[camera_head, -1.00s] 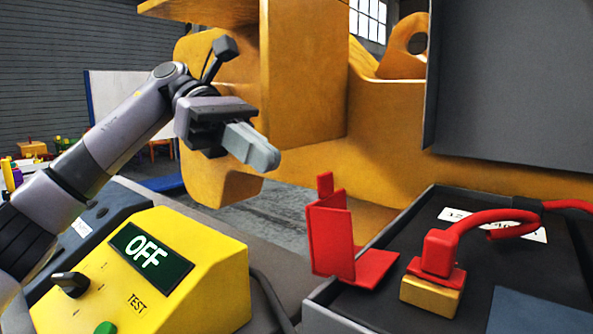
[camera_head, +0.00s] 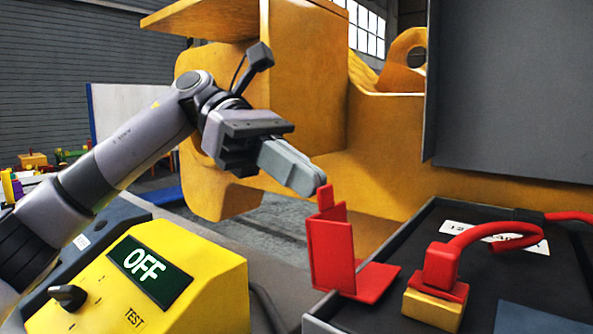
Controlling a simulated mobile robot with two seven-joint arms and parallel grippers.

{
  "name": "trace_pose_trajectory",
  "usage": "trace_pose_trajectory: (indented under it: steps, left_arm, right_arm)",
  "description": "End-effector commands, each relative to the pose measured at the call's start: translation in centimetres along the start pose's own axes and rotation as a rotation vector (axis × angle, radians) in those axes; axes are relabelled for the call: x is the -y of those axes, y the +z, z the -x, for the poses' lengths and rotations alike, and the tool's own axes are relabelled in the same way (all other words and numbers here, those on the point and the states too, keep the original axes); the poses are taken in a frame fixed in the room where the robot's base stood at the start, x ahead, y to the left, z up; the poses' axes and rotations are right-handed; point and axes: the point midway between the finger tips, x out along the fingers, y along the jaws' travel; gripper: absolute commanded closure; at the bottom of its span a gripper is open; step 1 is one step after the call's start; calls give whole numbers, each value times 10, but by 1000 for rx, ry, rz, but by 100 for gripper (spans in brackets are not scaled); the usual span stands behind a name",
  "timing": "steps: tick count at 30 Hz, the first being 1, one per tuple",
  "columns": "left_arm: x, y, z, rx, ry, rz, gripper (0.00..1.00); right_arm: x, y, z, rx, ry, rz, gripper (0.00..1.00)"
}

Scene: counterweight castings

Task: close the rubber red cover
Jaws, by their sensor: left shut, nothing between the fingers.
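The rubber red cover (camera_head: 333,256) stands upright, open, at the left edge of the black battery tray, with a flat red base beside it. My left gripper (camera_head: 318,188) is shut and empty. Its fingertips are right at the top tab of the cover in the picture; I cannot tell whether they touch it. A red terminal clamp (camera_head: 440,268) with a red cable sits on a brass-coloured block (camera_head: 432,308) to the right of the cover. My right gripper is not in view.
A yellow tester (camera_head: 185,275) reading OFF, with a black knob, stands at lower left. The black tray (camera_head: 395,235) has raised rims. A dark grey panel (camera_head: 510,80) hangs at upper right, and a large yellow machine body (camera_head: 310,90) stands behind.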

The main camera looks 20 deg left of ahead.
Motion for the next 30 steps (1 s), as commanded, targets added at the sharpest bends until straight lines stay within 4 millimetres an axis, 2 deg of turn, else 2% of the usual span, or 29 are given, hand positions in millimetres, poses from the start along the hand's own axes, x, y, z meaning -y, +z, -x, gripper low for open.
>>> trace_pose_trajectory:
  steps: [20,30]
  left_arm:
    - [0,22,-6,-122,-2,-2,100]
    - [1,58,-26,-126,-5,-3,100]
  right_arm:
    - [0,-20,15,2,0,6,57]
    - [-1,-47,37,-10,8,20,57]
